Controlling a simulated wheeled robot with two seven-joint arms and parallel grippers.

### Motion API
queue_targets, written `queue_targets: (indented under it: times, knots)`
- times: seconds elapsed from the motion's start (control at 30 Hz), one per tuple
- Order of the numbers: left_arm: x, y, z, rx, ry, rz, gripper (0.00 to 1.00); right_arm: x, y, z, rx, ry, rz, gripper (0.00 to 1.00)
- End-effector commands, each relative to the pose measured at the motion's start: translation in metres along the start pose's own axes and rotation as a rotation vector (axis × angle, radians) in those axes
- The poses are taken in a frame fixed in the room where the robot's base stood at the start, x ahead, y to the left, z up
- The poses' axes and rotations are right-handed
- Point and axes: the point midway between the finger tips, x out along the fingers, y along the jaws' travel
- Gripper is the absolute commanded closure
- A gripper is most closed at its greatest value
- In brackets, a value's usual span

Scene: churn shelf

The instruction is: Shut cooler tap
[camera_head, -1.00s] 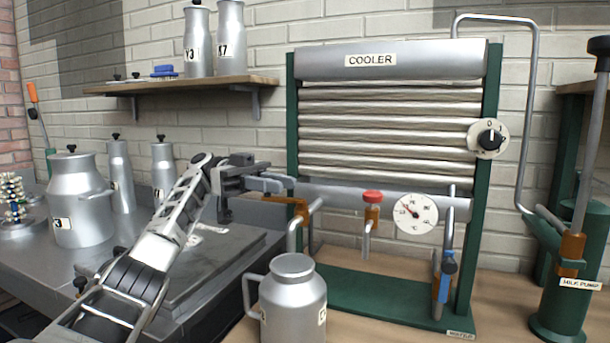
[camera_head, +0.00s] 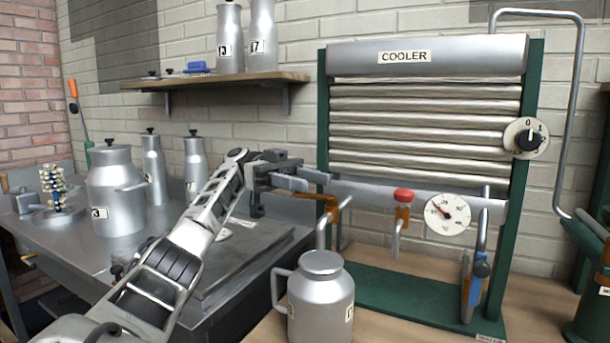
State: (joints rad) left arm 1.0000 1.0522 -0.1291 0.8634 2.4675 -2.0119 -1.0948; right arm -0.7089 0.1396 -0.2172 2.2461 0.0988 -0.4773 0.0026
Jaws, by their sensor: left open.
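The cooler (camera_head: 428,58) has a green frame and stacked horizontal metal tubes. Low on its front is a tap (camera_head: 403,196) with a red knob and a bronze body, its spout pointing down. A bronze fitting (camera_head: 329,203) with a bent metal pipe sits at the cooler's lower left. My left gripper (camera_head: 311,181) is open, its fingers pointing right, in front of the cooler's left post and just above the bronze fitting. I cannot tell whether it touches. It is left of the red-knobbed tap and apart from it. My right gripper is out of view.
A metal jug (camera_head: 320,295) stands below my left gripper. A temperature dial (camera_head: 447,214) and a blue-handled lever (camera_head: 475,283) are right of the red-knobbed tap. A rotary switch (camera_head: 527,138) is on the right post. Cans stand on the metal bench (camera_head: 85,260) and wall shelf (camera_head: 225,80).

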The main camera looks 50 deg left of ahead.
Motion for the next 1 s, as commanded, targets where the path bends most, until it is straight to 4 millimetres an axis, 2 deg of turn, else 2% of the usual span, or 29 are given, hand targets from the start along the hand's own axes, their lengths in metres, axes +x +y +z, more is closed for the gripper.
queue_targets:
  times: [0.13, 0.27, 0.37, 0.57, 0.8, 1.0]
  knots:
    - [0.0, 0.0, -0.013, 0.003, 0.0, -0.001, 0.57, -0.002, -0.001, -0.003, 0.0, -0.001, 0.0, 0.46]
    - [0.0, 0.001, -0.037, 0.005, -0.002, 0.0, 0.57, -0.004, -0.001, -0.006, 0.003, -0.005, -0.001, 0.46]
    - [0.011, 0.014, -0.047, 0.006, -0.005, 0.002, 0.57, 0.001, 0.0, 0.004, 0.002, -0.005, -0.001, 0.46]
    - [0.033, 0.039, -0.088, 0.006, -0.003, 0.002, 0.57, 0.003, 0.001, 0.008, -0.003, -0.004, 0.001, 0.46]
    - [0.066, 0.078, -0.109, 0.005, -0.004, 0.003, 0.57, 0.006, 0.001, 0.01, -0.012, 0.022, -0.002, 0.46]
    - [0.084, 0.1, -0.124, 0.002, -0.001, 0.002, 0.57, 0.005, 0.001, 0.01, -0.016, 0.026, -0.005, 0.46]
